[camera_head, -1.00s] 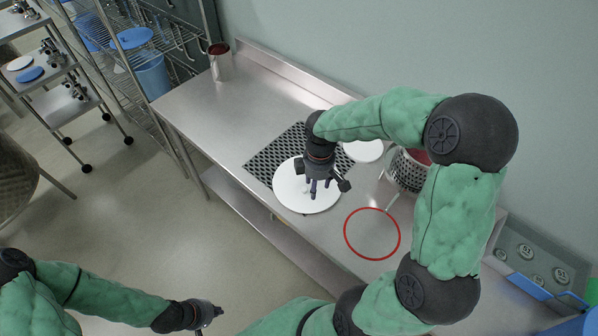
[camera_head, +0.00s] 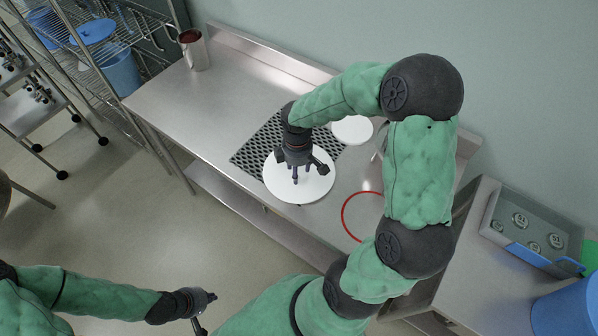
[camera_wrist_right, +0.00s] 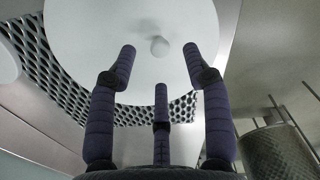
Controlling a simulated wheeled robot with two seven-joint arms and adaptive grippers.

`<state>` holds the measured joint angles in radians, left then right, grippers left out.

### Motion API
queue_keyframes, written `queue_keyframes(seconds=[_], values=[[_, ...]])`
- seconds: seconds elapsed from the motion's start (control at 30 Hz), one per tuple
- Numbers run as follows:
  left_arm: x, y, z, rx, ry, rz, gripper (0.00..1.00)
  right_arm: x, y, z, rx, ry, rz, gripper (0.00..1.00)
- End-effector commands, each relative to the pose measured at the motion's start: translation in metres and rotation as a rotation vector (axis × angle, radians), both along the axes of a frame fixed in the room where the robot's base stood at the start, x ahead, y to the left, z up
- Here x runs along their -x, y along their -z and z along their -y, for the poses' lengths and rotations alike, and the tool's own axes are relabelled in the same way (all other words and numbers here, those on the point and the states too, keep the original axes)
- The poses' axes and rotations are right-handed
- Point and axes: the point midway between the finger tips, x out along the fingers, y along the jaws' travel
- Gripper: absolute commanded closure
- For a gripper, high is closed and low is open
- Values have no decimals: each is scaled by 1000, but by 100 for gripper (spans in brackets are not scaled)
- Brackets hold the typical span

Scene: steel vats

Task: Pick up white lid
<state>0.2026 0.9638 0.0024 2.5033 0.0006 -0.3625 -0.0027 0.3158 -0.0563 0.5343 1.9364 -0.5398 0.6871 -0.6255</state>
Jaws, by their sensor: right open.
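A large round white lid (camera_head: 318,188) lies on the steel table, partly over a black perforated mat. My right gripper (camera_head: 297,177) is above it, pointing down. In the right wrist view the lid (camera_wrist_right: 90,35) shows a small white knob (camera_wrist_right: 160,46). The fingers of my right gripper (camera_wrist_right: 160,55) are open, with the knob between their tips in the picture. I cannot tell whether they touch the lid. A second, smaller white disc (camera_head: 352,129) lies behind my right arm. My left gripper (camera_head: 205,312) is low at the left, off the table, with its fingers apart and empty.
The steel table (camera_head: 185,100) is bare at its left part. A steel pot (camera_head: 195,50) stands at its far left end. A red ring (camera_head: 350,205) lies right of the lid, partly hidden by my arm. A grey tray (camera_head: 535,230) with several round items is at the right.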

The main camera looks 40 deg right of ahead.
Motion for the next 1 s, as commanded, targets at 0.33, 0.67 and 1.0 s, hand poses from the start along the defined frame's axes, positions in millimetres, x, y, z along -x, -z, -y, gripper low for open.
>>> queue_keyframes(seconds=[0.33,0.67,1.0], values=[[0,15,0,0,0,0,100,-3,44,-1,-1,0,-1,50],[0,14,0,0,0,0,100,-3,44,-1,-1,-1,0,81],[0,14,0,0,0,0,100,-3,44,-1,-1,-1,0,100]])
